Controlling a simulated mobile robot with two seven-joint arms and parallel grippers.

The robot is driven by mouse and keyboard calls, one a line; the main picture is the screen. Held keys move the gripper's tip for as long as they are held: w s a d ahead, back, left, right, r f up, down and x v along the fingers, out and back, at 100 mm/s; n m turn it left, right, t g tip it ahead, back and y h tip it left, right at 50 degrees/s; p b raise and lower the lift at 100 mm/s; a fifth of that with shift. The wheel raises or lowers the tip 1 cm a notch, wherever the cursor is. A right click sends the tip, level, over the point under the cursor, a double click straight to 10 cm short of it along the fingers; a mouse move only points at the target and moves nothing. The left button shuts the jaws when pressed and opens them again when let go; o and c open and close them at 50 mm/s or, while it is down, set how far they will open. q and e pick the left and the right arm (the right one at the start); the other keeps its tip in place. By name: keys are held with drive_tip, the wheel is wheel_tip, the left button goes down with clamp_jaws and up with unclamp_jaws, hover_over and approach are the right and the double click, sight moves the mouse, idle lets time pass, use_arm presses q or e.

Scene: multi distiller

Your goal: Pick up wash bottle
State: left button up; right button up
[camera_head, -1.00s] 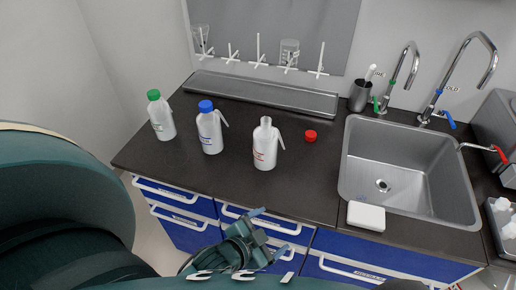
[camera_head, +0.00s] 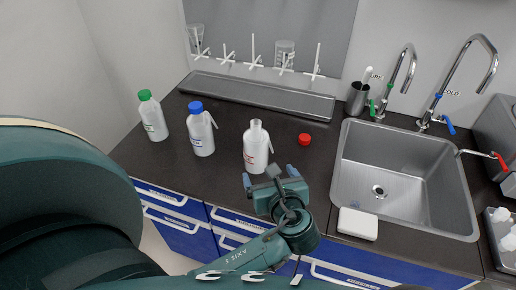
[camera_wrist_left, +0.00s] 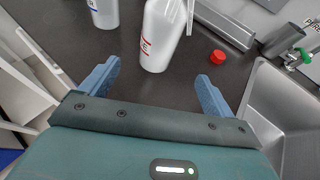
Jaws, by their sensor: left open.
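The uncapped white wash bottle (camera_head: 256,149) with red lettering and a side spout stands upright on the dark counter. It also shows in the left wrist view (camera_wrist_left: 162,32), ahead of and between my fingers. My left gripper (camera_head: 270,182) is open and empty, just in front of this bottle. Its two blue fingers (camera_wrist_left: 155,82) are spread wide in the wrist view, with no visible contact with the bottle. A red cap (camera_head: 305,139) lies on the counter to the right. My right gripper is not in view.
A blue-capped bottle (camera_head: 201,134) and a green-capped bottle (camera_head: 153,119) stand to the left. The sink (camera_head: 428,205) is to the right, with a white block (camera_head: 358,223) at its front left. A metal tray (camera_head: 262,95) lies along the back wall.

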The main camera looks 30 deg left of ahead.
sight(259, 160)
use_arm(q)
drive_tip(key=x, duration=0.7)
drive_tip(key=shift+s+a+f, duration=0.1)
drive_tip(key=shift+s+a, duration=0.05)
drive_tip(key=shift+a, duration=0.05)
drive_tip(key=shift+p+x, duration=0.3)
drive_tip(key=shift+x, duration=2.7)
drive_tip(key=shift+c, duration=0.3)
drive_tip(key=c, duration=0.7)
drive_tip(key=shift+c, duration=0.5)
